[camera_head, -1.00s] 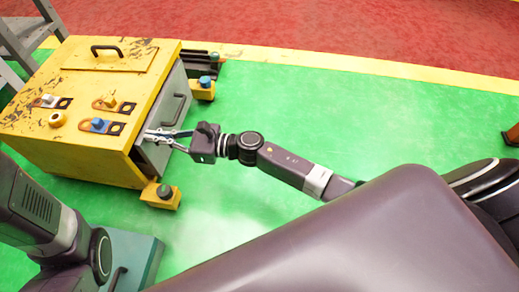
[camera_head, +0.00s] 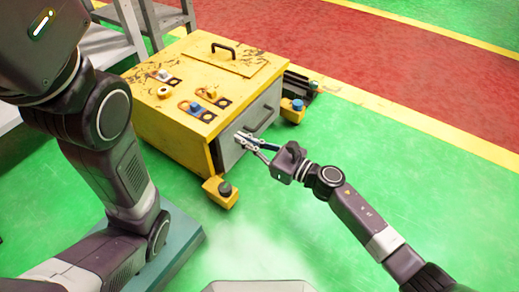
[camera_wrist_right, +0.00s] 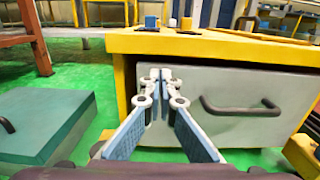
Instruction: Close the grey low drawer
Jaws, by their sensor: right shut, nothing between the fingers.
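The grey low drawer (camera_head: 262,108) is in the right side of the yellow cabinet (camera_head: 165,125), below its top. In the right wrist view its flat grey front (camera_wrist_right: 215,88) and dark bar handle (camera_wrist_right: 240,108) face me. The front looks close to flush with the yellow frame; any small gap is hard to judge. My right gripper (camera_head: 240,137) is shut and empty, its fingertips at the drawer front's near end, left of the handle in the wrist view (camera_wrist_right: 160,76). They look touching or almost touching. My left arm shows at left; its gripper is out of view.
Several small parts lie on the cabinet top, including a blue one (camera_head: 194,107). A yellow foot with a dark knob (camera_head: 222,192) sticks out at the near corner. A teal case (camera_wrist_right: 50,120) lies on the floor. Green floor to the right is clear.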

